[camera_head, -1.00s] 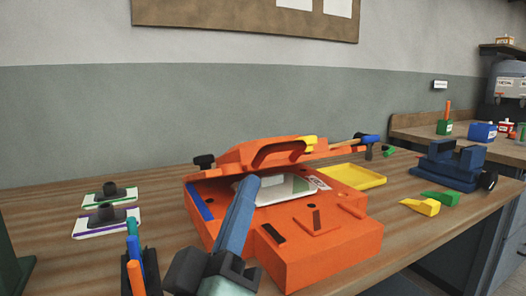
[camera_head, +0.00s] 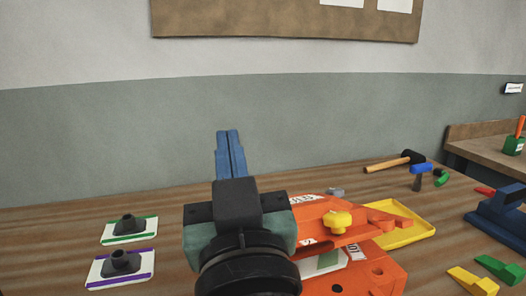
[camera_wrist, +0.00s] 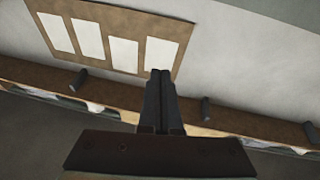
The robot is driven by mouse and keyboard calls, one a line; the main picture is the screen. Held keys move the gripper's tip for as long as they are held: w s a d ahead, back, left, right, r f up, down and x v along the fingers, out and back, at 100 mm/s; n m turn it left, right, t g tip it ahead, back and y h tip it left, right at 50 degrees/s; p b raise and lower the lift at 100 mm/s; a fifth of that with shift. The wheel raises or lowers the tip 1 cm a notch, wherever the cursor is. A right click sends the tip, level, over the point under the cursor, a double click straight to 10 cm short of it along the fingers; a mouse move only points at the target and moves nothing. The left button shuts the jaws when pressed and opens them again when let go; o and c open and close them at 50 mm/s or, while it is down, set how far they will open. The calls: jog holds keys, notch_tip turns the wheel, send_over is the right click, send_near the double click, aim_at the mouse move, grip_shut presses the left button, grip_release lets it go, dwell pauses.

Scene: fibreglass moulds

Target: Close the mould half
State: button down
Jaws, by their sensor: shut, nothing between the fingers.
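The orange mould stands on the bench right of and partly behind my arm in the head view. Its upper half (camera_head: 318,218), with a yellow knob (camera_head: 338,222), is tilted over the lower half (camera_head: 376,275). A gap shows between them, with a pale and green inner surface (camera_head: 322,263). My arm hides the mould's left side. My gripper (camera_head: 228,133) is shut and empty, its blue fingers pointing up, left of the upper half. The shut fingers also show in the wrist view (camera_wrist: 160,75), against the wall; the mould is not visible there.
Two black-handled pads, green-edged (camera_head: 128,228) and purple-edged (camera_head: 121,266), lie at left. A yellow tray (camera_head: 418,234) lies behind the mould, with a mallet (camera_head: 390,162) beyond. A blue vice (camera_head: 500,222) and wedges (camera_head: 472,281) are at right.

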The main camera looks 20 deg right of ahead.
jog(key=w+d+r+g+p, duration=0.1)
jog(key=w+d+g+p, duration=0.2)
jog(key=p, duration=0.5)
jog(key=g+y+p, duration=0.2)
jog(key=g+p, duration=0.8)
jog(key=p, duration=1.7)
send_over(305, 252)
jog(key=w, duration=0.2)
notch_tip(305, 252, down, 8)
jog(key=shift+s+f+n+p, duration=0.2)
jog(key=shift+s+f, duration=0.1)
jog(key=shift+f, duration=0.2)
jog(key=shift+s+f+n+p, duration=0.15)
jog(key=shift+s+f, duration=0.15)
jog(key=shift+f, duration=0.2)
jog(key=shift+s+f, duration=0.45)
jog(key=shift+f, duration=0.15)
jog(key=shift+f, duration=0.15)
